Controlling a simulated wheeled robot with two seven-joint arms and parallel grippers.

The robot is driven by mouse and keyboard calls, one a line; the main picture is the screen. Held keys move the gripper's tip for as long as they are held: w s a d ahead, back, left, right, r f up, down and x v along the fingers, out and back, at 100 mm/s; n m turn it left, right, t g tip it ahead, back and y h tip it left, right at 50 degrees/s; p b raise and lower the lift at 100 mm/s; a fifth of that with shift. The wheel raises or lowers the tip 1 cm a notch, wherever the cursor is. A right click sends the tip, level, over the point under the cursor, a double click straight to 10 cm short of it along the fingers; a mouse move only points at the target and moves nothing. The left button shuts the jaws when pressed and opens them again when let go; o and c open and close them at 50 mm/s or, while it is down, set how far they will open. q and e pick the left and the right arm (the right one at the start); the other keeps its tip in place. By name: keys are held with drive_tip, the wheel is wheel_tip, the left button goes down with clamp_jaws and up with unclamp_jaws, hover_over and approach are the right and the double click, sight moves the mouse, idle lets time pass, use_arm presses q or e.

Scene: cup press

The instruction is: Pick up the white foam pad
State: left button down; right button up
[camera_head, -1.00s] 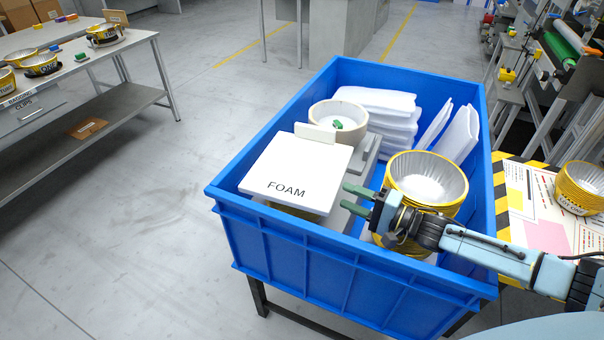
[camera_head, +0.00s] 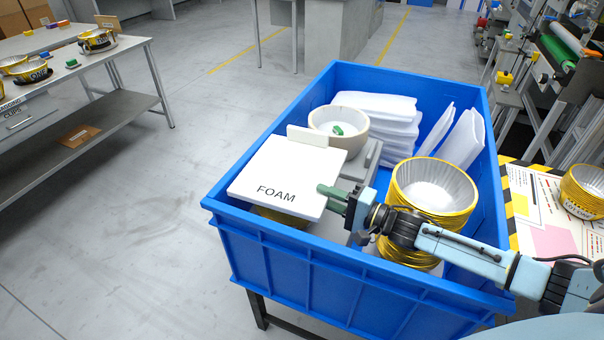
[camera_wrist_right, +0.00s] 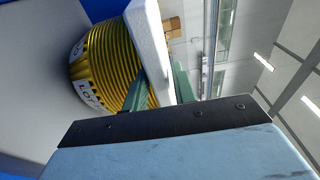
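The white foam pad (camera_head: 290,170), a flat slab lettered FOAM, lies on a stack of yellow-ribbed cups (camera_head: 280,214) at the left front of the blue crate. My right gripper (camera_head: 333,197) is at the pad's right edge. In the right wrist view the pad's edge (camera_wrist_right: 152,45) lies between the two green fingers (camera_wrist_right: 160,86), one on the cup side and one on the opposite face. The fingers are apart, and I see no clear grip. In the head view the lower finger is mostly hidden. My left gripper is out of view.
The blue crate (camera_head: 345,275) has raised walls. It holds a second yellow cup stack (camera_head: 430,192) beside my right arm, a beige bowl (camera_head: 340,122) behind the pad, and white foam sheets (camera_head: 375,105). A grey table (camera_head: 120,50) stands at the left.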

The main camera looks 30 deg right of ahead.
clamp_jaws()
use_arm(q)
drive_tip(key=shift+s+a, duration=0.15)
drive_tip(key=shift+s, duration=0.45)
